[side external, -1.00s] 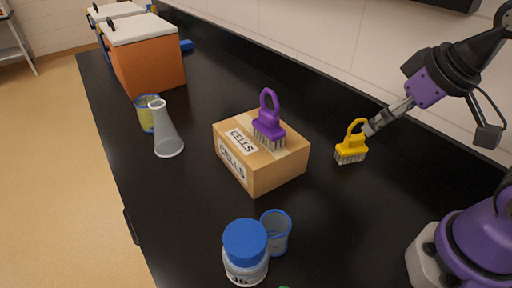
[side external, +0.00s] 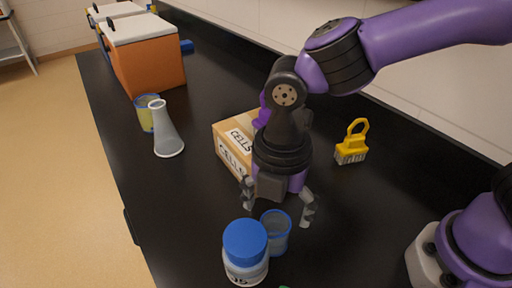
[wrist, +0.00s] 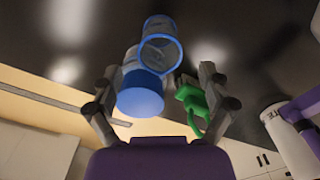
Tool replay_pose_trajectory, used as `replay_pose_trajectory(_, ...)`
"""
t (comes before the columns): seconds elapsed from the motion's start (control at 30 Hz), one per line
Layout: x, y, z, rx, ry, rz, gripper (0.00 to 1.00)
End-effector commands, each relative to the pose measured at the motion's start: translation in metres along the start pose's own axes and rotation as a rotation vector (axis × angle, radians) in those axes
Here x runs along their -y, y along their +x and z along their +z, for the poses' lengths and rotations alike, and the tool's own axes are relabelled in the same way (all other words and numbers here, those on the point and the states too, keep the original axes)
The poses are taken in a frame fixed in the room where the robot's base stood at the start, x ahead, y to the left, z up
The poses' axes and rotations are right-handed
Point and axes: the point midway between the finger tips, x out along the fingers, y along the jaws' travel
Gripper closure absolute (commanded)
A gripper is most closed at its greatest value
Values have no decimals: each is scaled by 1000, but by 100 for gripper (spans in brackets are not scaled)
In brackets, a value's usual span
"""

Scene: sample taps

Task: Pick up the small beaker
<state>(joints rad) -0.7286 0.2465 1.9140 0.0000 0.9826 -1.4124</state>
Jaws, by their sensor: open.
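A small clear beaker with a blue rim (side external: 276,240) stands upright on the black bench, close beside a white jar with a blue lid (side external: 245,250). In the wrist view the beaker (wrist: 158,28) shows between and beyond my fingers, with the jar's blue lid (wrist: 140,95) nearer. My gripper (side external: 278,208) points down with its fingers spread and empty. It is above and a little behind the beaker, apart from it as far as I can tell. Another blue-rimmed beaker with yellowish contents (side external: 146,112) stands farther back, partly behind a flask.
A yellow brush (side external: 351,150) is at right, a conical flask (side external: 167,138) at left. A green object (wrist: 194,105) lies near the jar.

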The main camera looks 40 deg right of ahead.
Motion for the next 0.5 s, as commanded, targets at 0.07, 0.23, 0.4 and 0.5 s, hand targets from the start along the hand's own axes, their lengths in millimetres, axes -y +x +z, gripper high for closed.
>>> replay_pose_trajectory(0.07,0,10,0,0,2,-3,10)
replay_pose_trajectory(0.23,1,26,1,0,4,-3,10)
replay_pose_trajectory(0.4,1,54,1,1,5,-4,10)
replay_pose_trajectory(0.5,0,64,1,0,5,-1,10)
